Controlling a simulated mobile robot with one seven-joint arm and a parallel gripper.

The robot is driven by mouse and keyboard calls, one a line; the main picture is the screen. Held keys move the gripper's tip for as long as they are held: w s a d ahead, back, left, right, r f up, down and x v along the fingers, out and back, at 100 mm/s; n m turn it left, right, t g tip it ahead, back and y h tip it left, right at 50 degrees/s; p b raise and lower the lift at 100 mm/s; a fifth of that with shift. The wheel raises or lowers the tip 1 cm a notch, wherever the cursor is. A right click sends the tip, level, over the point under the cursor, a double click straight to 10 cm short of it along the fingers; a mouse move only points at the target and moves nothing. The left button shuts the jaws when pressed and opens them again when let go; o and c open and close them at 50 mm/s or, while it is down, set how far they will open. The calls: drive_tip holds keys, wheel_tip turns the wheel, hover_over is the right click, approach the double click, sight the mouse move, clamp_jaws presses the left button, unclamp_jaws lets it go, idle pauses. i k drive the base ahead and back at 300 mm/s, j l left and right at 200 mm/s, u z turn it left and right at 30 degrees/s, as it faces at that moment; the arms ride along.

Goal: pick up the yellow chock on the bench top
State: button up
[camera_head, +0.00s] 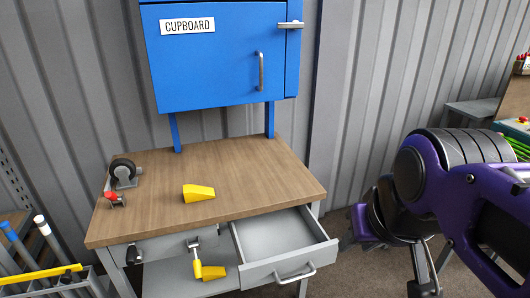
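The yellow chock (198,193) is a small wedge lying on the wooden bench top (255,170), left of the middle, with clear wood around it. My arm is purple and black and comes in from the right side of the picture. Its end, my gripper (362,232), appears low, to the right of the bench and well apart from the chock. The fingers are dark and partly hidden, so I cannot tell whether they are open or shut.
A caster wheel (123,172) with a red part stands at the bench's left. An open, empty-looking drawer (280,240) juts out at front right. A blue cupboard (215,60) hangs above the back. Another yellow piece (214,272) sits below the bench top.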

sight(192, 193)
drive_tip(key=i+j+z, duration=0.15)
drive_tip(key=j, duration=0.5)
drive_tip(key=j+z, duration=0.15)
drive_tip(key=j, duration=0.45)
drive_tip(key=i, duration=0.05)
